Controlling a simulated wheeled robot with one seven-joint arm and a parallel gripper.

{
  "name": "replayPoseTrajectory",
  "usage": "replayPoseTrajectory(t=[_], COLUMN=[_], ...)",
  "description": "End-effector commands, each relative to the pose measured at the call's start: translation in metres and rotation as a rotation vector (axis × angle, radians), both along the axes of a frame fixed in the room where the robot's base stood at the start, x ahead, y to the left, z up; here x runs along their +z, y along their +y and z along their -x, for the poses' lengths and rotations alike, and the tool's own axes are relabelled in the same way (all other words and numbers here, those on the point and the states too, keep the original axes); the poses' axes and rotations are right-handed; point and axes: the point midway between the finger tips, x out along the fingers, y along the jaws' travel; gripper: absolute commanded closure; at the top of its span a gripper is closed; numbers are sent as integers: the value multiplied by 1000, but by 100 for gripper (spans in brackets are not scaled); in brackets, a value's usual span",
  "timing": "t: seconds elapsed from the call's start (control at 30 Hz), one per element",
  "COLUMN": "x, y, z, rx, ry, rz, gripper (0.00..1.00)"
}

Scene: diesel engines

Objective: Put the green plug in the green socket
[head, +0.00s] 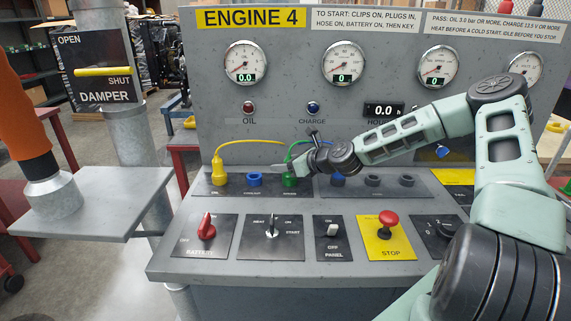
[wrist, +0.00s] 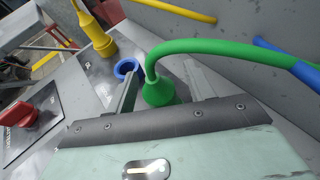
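The green plug (wrist: 160,92), with its green cable arching up to the right, stands between my gripper's two fingers in the wrist view. My gripper (wrist: 162,75) looks open, with a finger on each side and a gap at the right of the plug. In the head view my gripper (head: 284,167) is just above the green plug (head: 290,181), over the third position of the socket strip. The green socket is hidden under the plug, so I cannot tell how deep the plug sits.
A yellow plug (head: 219,179) stands upright in the strip's left position. An empty blue socket (head: 254,180) lies between it and the green plug. Grey sockets (head: 373,180) are to the right. The red battery switch (head: 206,227) and red stop button (head: 388,219) stick up in front.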

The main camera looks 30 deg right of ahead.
Motion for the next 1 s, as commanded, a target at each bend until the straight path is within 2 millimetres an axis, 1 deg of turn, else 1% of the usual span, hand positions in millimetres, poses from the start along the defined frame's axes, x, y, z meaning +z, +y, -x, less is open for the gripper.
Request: replayPoseTrajectory(t=[0.23,0.37,0.47,0.8,1.0], x=[0,4,11,39,54], y=[-1,-6,-12,-36,-48], z=[2,12,28,90,123], rx=[0,-3,-2,-4,-4], ry=[0,1,0,0,0], rz=[-1,-2,0,0,-1], gripper=[47,47,47,47,47])
